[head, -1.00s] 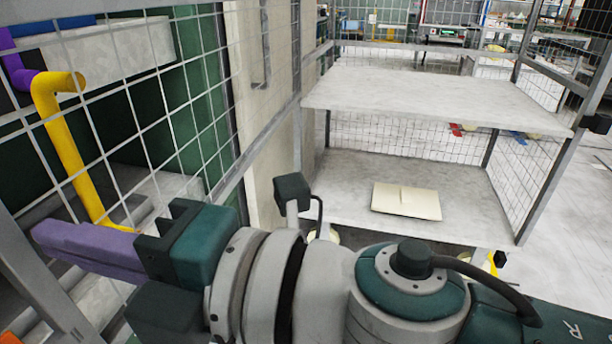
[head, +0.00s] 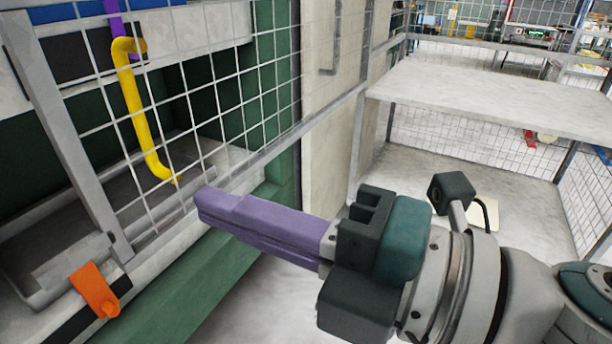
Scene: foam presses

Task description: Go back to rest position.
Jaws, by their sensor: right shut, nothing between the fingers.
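My right gripper (head: 205,204) has purple fingers closed together with nothing between them. It points left toward the press guard, and its arm comes in from the right. In the picture its tips lie just in front of the lower part of the wire mesh guard (head: 232,118); I cannot tell whether they touch it. My left gripper is not in view.
A yellow bent pipe (head: 138,105) and an orange handle (head: 95,290) are at the press on the left. A two-level shelf rack (head: 480,98) stands at the right. A pale flat piece (head: 487,212) on its lower shelf is partly hidden by my arm.

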